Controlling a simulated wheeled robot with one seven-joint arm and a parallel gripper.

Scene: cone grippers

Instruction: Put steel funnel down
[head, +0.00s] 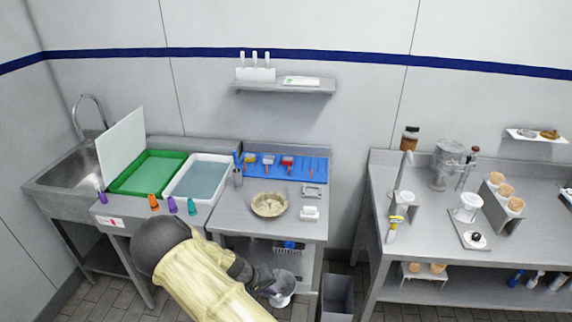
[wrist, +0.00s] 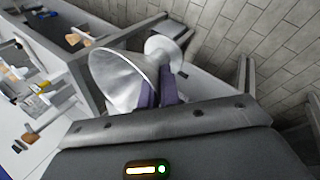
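The steel funnel (wrist: 120,78) is a shiny grey cone in the wrist view, its wide mouth turned to the left and tilted. My gripper (wrist: 158,92), with purple fingers, is shut on the funnel's side; the contact is partly hidden behind the cone. A pale round piece (wrist: 163,50) shows just beyond the fingers. In the head view my gripper (head: 268,288) holds the funnel (head: 286,279) low in front of the middle table (head: 235,212), out past its front edge and apart from the tabletop.
The middle table carries a beige bowl (head: 269,205), small white items (head: 309,213) and a blue mat (head: 310,170). A grey bin (head: 337,298) stands right of my gripper. The right bench (head: 430,225) holds stands and cups, with bare patches between. Green (head: 150,174) and white (head: 200,180) trays are left.

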